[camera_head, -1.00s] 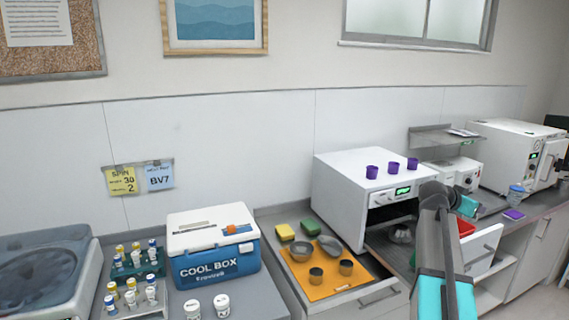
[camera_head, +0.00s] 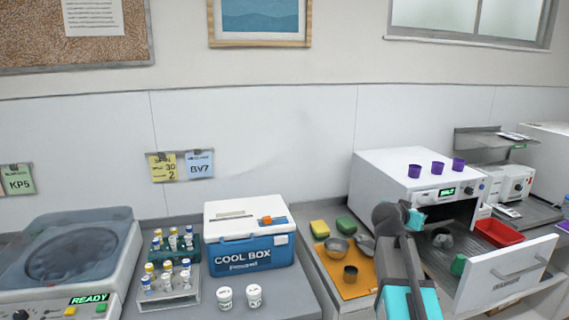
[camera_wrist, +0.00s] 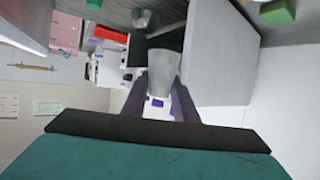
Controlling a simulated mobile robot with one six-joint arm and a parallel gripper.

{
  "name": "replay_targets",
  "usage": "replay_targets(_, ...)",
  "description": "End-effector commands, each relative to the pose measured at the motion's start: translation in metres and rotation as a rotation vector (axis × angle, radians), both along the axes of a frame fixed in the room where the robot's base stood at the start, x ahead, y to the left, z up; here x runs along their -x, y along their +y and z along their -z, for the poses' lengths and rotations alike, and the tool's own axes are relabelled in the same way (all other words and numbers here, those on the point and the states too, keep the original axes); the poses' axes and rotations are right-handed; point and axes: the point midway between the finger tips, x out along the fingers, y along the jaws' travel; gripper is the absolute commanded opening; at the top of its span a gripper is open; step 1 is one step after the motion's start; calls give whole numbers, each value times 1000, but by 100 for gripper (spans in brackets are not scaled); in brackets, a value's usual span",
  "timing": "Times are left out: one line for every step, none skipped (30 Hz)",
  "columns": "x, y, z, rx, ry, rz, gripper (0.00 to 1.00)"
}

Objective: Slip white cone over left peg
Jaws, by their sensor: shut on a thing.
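My gripper (camera_wrist: 160,105) is shut on a pale grey-white tapered piece, which looks like the white cone (camera_wrist: 164,68), in the wrist view. The piece stands out ahead of the two dark fingers. In the head view my arm is at the lower right, in front of the orange mat and the white oven-like unit, and hides the held piece. I cannot make out a left peg in either view.
A cool box (camera_head: 247,238), vial racks and white tubs stand left. An open white drawer front (camera_head: 505,275) and red tray (camera_head: 499,233) are right.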

Motion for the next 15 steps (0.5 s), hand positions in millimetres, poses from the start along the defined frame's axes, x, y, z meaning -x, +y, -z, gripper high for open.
replay_targets(-1, 21, 6, 1, 1, -43, 6)
replay_targets(-3, 32, 9, 0, 0, -67, 6)
replay_targets(-5, 48, 12, 0, 0, -100, 6)
replay_targets(-6, 59, 14, 1, 0, -127, 6)
replay_targets(-7, 71, 16, -1, -1, -153, 6)
replay_targets(-8, 86, 19, 1, -1, -188, 6)
replay_targets(-9, 97, 20, -1, -1, -216, 6)
replay_targets(-10, 109, 22, 0, 0, -243, 6)
replay_targets(-10, 124, 24, 0, -1, -281, 6)
replay_targets(-10, 136, 26, -1, -1, -311, 6)
replay_targets(-10, 147, 27, 0, -2, -340, 6)
replay_targets(-9, 161, 28, -1, -2, -378, 6)
replay_targets(-9, 172, 29, 0, -2, -408, 6)
replay_targets(-8, 181, 30, 0, -2, -435, 6)
replay_targets(-7, 191, 30, 0, -2, -466, 6)
